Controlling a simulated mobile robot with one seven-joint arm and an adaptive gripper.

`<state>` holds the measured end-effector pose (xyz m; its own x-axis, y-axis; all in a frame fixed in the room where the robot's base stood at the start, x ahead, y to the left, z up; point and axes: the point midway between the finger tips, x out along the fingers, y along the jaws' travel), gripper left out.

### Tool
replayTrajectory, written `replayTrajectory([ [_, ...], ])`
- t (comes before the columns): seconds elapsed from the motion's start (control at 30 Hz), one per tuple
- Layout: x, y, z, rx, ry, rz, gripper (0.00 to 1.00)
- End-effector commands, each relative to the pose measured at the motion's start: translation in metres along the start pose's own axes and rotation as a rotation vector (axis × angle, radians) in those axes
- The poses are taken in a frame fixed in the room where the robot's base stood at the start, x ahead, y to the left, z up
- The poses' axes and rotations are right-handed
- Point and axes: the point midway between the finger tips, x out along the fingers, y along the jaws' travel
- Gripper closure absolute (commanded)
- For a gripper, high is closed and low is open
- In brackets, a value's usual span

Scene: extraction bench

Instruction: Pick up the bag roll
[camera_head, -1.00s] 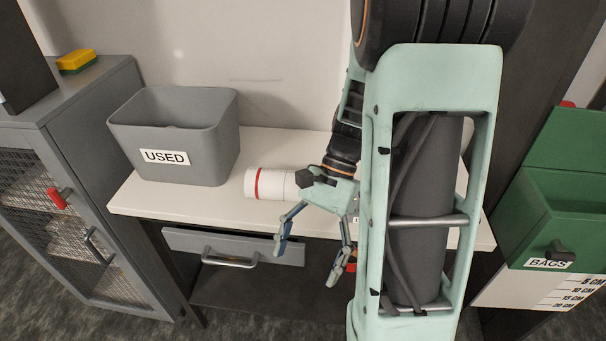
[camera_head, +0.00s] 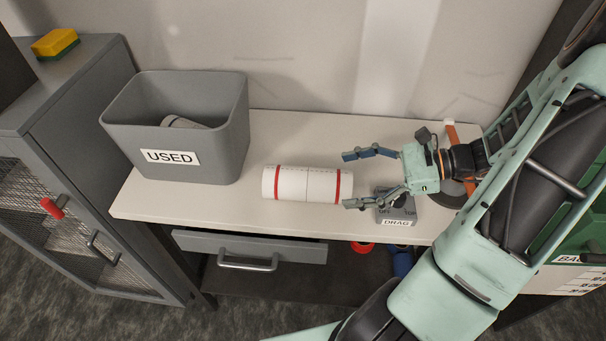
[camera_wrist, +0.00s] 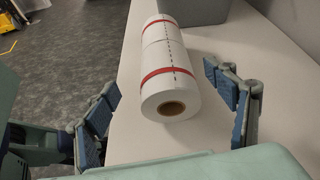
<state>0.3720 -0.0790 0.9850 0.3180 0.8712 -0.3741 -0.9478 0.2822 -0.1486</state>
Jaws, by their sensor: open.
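The bag roll (camera_head: 307,186) is a white cylinder with two red bands and a dashed line. It lies on its side on the white bench top, right of the grey bin. In the wrist view the roll (camera_wrist: 166,75) points its open brown core end toward me. My gripper (camera_head: 356,179) is open just right of the roll, its fingers pointing left toward the roll's near end. In the wrist view my gripper's fingers (camera_wrist: 172,112) are spread on either side of that end, with nothing between them touching.
A grey bin (camera_head: 222,140) marked USED stands at the bench's left, with a white item inside. A grey block (camera_head: 397,219) marked DRAG sits under my gripper. A drawer (camera_head: 250,249) is below the bench front. A grey cabinet (camera_head: 85,90) with a yellow-green sponge (camera_head: 55,43) stands left.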

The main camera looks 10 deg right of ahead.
Motion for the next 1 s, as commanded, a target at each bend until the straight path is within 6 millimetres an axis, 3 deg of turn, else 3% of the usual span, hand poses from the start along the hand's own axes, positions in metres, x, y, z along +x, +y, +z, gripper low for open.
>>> replayTrajectory([
  [0.17, -0.003, -0.005, -0.008, 0.002, 0.007, -0.027, 0.22],
  [0.4, 0.034, -0.005, -0.007, 0.002, 0.005, -0.024, 0.22],
  [0.67, 0.056, -0.005, -0.007, 0.003, 0.007, -0.024, 0.22],
  [1.0, 0.100, -0.003, -0.006, 0.002, 0.009, -0.024, 0.22],
])
